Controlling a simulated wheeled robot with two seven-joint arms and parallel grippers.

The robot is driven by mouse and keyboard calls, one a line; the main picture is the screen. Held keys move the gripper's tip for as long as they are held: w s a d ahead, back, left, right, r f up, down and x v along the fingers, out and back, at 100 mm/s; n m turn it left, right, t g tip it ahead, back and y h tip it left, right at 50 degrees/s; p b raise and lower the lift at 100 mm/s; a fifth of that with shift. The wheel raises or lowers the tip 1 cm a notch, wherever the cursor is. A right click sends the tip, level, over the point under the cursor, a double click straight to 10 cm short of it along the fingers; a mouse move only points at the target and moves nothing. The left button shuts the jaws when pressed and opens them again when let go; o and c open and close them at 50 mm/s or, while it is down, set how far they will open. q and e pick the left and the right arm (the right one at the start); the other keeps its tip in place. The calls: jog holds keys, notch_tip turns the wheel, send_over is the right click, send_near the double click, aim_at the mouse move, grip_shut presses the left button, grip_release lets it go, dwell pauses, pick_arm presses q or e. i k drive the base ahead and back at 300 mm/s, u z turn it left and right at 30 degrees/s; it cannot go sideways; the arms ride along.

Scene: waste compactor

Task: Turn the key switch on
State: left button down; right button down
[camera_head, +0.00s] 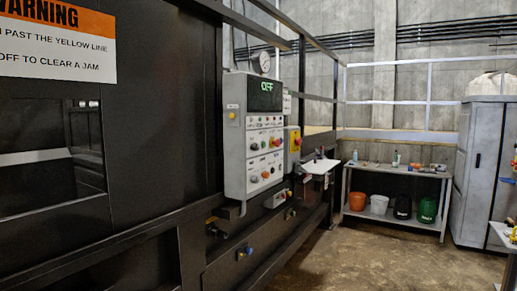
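A grey control box (235,150) is mounted on the dark compactor wall, left of the picture's middle. Its display (264,94) shows green letters that look like OFF. Below it are several rows of small knobs and buttons, among them an orange-red button (266,175). The key switch is too small for me to tell from the other controls. Neither of my grippers is in view, and nothing of mine touches the box.
A yellow box (296,148) is beside the control box, with a small white shelf (322,166) jutting out past it. A workbench (395,170) with buckets beneath and a grey cabinet (480,170) stand at the back right. The concrete floor (370,262) is clear.

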aim_at(255, 146)
jog(key=u, duration=0.4)
jog(key=k, duration=0.5)
jog(key=u, duration=0.05)
jog(key=i, duration=0.3)
jog(key=z, duration=0.85)
jog(key=i, duration=1.1)
jog(key=u, duration=0.7)
jog(key=i, duration=0.85)
jog(key=u, duration=0.95)
